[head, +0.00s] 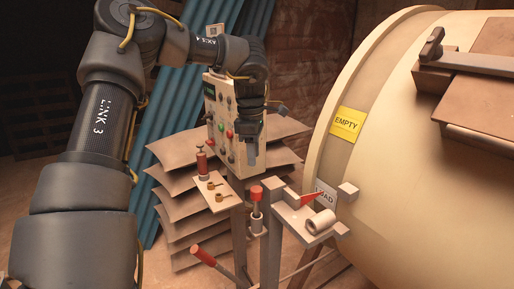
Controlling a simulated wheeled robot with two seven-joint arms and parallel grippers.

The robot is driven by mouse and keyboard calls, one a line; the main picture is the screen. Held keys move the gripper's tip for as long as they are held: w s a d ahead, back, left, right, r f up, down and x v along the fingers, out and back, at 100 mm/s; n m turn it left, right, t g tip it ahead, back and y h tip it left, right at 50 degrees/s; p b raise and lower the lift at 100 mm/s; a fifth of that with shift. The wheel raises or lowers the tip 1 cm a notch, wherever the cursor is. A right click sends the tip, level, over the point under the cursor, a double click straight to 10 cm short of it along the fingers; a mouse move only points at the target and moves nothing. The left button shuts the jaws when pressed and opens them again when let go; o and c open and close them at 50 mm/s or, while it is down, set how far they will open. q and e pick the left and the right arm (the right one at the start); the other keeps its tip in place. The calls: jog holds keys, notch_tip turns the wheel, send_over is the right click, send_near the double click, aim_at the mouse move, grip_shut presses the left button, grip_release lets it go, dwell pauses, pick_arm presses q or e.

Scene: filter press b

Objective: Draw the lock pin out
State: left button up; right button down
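A red-topped pin (256,193) stands upright in a grey holder on the post below the control panel. It looks like the lock pin, though no label shows. My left gripper (250,157) hangs above the pin with its fingers pointing down, in front of the control panel (226,125). It is apart from the pin, and no object shows in it. Its fingers overlap in this view, so their opening is unclear. My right gripper is out of view.
A shelf (214,192) left of the pin carries a red-and-grey canister (202,163) and small brass parts. A bracket (304,217) with a red pointer and a pale roll stands at right, beside the large drum (400,130). A red-handled lever (203,256) sticks out below.

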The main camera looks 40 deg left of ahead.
aim_at(256, 189)
pick_arm(q)
jog(key=shift+m, duration=0.4)
jog(key=f, duration=0.3)
jog(key=d+f+p, duration=0.1)
jog(key=f, duration=0.6)
jog(key=shift+s+d+f+p, duration=0.15)
jog(key=shift+s+d+p, duration=0.05)
jog(key=shift+p, duration=0.2)
grip_shut()
notch_tip(256, 189, up, 9)
jog(key=p, duration=0.5)
jog(key=shift+f, duration=0.2)
dwell(0.8)
